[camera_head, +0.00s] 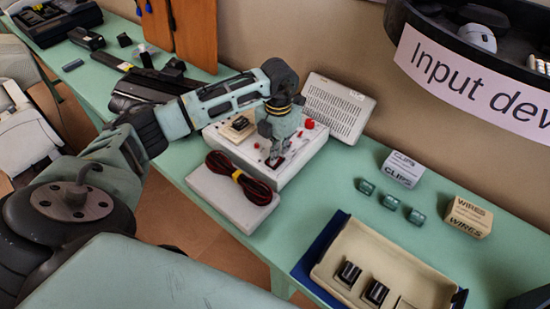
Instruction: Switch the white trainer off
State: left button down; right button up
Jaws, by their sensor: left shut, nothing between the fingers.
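The white trainer (302,158) is a box on the green table, with red parts on its top panel. A perforated pale panel (338,107) stands tilted behind it. My left gripper (275,158) points down over the trainer's top, near its front edge. Its fingers are shut with nothing between them, and the tips are at or just above a small dark and red part (276,162). I cannot tell whether they touch it. The gripper and wrist hide part of the panel, and the switch's position cannot be made out. My right gripper is not in view.
A red and black cable coil (238,178) lies on a pale slab (229,201) in front of the trainer. Right of it are small teal blocks (390,201), a CLIPS box (402,170), a WIRES box (467,217) and a beige tray (408,268). A labelled shelf (475,75) overhangs at upper right.

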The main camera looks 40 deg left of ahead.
pick_arm(q)
jog(key=shift+r+p, duration=1.75)
jog(key=shift+r, duration=1.45)
jog(key=shift+f, duration=0.1)
